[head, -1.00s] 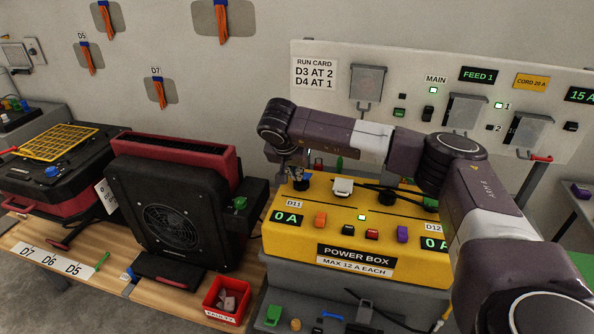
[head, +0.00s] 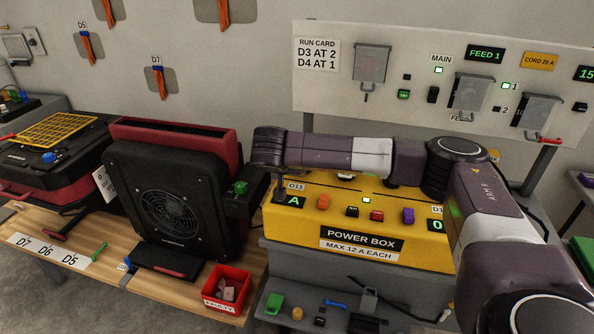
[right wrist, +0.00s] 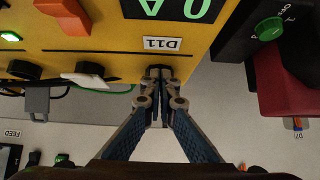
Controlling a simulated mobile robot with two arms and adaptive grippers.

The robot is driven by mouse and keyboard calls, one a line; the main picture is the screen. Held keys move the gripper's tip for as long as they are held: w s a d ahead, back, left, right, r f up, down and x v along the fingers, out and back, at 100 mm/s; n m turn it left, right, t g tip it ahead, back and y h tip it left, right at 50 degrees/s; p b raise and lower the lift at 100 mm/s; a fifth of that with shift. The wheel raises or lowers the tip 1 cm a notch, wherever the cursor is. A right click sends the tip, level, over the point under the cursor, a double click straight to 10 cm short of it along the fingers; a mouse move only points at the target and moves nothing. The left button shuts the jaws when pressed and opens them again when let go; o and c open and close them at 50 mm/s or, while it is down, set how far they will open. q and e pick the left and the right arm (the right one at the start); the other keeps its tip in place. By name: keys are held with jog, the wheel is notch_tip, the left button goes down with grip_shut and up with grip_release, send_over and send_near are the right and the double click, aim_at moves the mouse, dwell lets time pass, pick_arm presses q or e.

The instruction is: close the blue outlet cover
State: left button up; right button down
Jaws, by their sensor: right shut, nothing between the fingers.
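The yellow power box (head: 285,226) stands right of the fan unit, with its D11 label at the left end. My right gripper (right wrist: 158,72) is shut and empty. In the right wrist view, its fingertips are at the box edge by the D11 label (right wrist: 162,43); I cannot tell whether they touch it. My left gripper is not in view.
The fan unit (head: 125,205) with a green knob (head: 240,187) stands close left of the box. Colored switches line the box front. Behind is a white panel (head: 420,65) with clear covers. A red bin (head: 240,275) and loose small parts lie in front.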

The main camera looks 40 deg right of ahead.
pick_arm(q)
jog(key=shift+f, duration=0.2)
pick_arm(e)
jog(key=shift+d+f, duration=0.15)
jog(key=shift+d, duration=0.05)
pick_arm(q)
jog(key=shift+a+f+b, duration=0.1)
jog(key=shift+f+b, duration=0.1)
jog(key=shift+b, duration=0.15)
pick_arm(e)
jog(key=shift+w+d+r, duration=0.15)
jog(key=shift+d+r, duration=0.05)
